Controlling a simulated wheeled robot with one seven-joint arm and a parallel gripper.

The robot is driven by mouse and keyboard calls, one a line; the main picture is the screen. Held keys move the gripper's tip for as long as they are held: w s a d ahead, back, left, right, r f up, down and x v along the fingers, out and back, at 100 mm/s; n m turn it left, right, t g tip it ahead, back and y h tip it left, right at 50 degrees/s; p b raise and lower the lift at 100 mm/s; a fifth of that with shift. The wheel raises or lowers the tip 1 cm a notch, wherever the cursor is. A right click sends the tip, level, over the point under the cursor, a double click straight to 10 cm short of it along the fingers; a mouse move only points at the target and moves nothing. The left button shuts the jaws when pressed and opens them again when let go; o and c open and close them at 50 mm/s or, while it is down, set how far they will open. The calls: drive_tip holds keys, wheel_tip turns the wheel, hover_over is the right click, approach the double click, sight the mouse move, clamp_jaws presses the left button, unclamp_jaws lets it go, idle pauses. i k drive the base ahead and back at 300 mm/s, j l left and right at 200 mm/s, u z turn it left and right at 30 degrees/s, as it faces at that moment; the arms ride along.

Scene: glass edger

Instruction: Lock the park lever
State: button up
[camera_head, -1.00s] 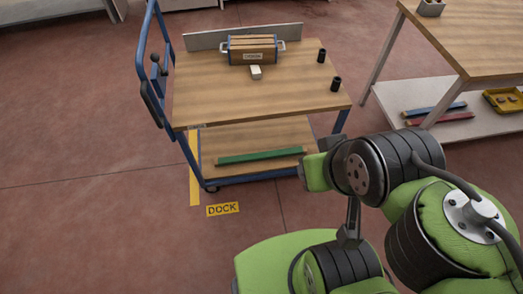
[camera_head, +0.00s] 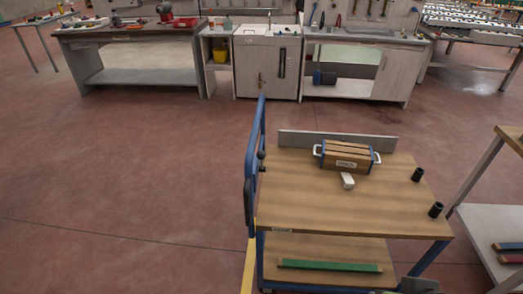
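A wooden-topped trolley (camera_head: 310,215) with a blue frame stands right of centre. Its blue push handle (camera_head: 258,125) rises at the left side. A small dark lever with a round black knob (camera_head: 261,156) stands at the top's left edge, beside the handle, and a longer black part (camera_head: 248,201) sits on the handle just below. I cannot tell which is the park lever or whether it is locked. My gripper is not in view; only a small piece of my arm shows at the bottom edge, right of centre.
On the trolley are a wooden box with white handles (camera_head: 346,157), a small white block (camera_head: 347,181) and two black cylinders. A green bar (camera_head: 330,265) lies on its lower shelf. Another table is at the right edge. Workbenches (camera_head: 140,60) line the back. The floor to the left is clear.

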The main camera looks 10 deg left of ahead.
sight(260, 155)
drive_tip(key=i+j+z, duration=0.1)
drive_tip(key=j+z, duration=0.25)
drive_tip(key=j, duration=0.7)
drive_tip(key=k+j+z, duration=0.1)
drive_tip(key=j+z, duration=0.25)
drive_tip(key=j, duration=0.7)
drive_tip(key=i+j+z, duration=0.15)
drive_tip(key=j, duration=0.15)
drive_tip(key=i+j+z, duration=0.15)
drive_tip(key=j, duration=0.15)
drive_tip(key=i+j+z, duration=0.15)
drive_tip(key=j, duration=0.15)
drive_tip(key=j+z, duration=0.1)
drive_tip(key=j, duration=0.25)
drive_tip(key=i+j+u, duration=0.3)
drive_tip(key=j, duration=0.3)
drive_tip(key=i+j+u, duration=0.25)
drive_tip(key=i+j, duration=0.2)
drive_tip(key=i, duration=0.05)
